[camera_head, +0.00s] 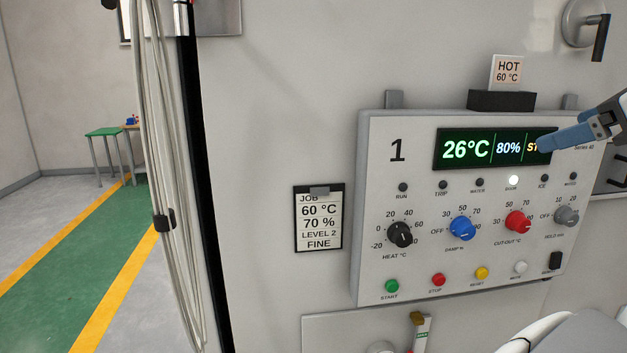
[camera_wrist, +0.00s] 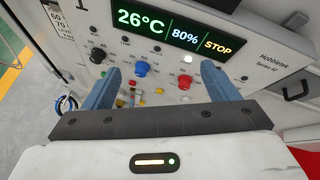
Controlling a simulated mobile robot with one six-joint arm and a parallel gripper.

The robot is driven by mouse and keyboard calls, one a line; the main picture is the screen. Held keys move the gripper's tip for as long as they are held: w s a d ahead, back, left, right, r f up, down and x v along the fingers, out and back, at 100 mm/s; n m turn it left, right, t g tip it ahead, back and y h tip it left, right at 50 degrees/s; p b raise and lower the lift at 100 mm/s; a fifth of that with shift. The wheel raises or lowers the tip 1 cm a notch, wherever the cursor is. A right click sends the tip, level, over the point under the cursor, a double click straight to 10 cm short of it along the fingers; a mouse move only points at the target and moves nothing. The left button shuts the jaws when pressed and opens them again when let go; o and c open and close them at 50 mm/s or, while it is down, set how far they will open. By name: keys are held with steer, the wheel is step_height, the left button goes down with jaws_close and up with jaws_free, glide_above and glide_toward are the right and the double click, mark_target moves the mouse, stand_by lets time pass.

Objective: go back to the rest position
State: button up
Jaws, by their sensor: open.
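My gripper (camera_wrist: 170,90) is open and empty in the wrist view, its two blue fingers spread apart in front of the control panel. In the head view, one blue finger (camera_head: 570,137) reaches in from the right and covers part of the panel display. The grey control panel (camera_head: 375,200), marked 1, has a display (camera_head: 480,148) showing 26°C and 80%; the wrist view shows STOP at its right end. A white lamp (camera_head: 513,180) is lit. Whether the fingers touch the panel cannot be told.
A job card (camera_head: 319,218) hangs left of the panel, and a HOT 60 °C card (camera_head: 507,72) stands above it. A black door handle (camera_head: 601,38) is at the upper right. Pale cables (camera_head: 165,150) hang at the left. Open floor (camera_head: 80,240) with yellow lines lies beyond.

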steer(key=w+a+f+n+g, duration=0.25)
steer(key=a+f+n, duration=0.3)
steer(key=f, duration=0.45)
steer(key=w+a+f+n+g, duration=0.25)
steer(key=a+f+n, duration=0.3)
steer(key=f, duration=0.45)
steer(key=s+a+f+n+g+h+b, duration=0.1)
steer(key=s+a+f+n, duration=0.4)
steer(key=f+n, duration=0.4)
steer(key=s+a+f+n+g+h+b, duration=0.1)
steer(key=s+a+f+n, duration=0.3)
steer(key=f+n, duration=0.6)
steer(key=shift+s+a+f+g+b, duration=0.4)
steer(key=shift+a+f+g, duration=0.3)
steer(key=shift+g, duration=0.1)
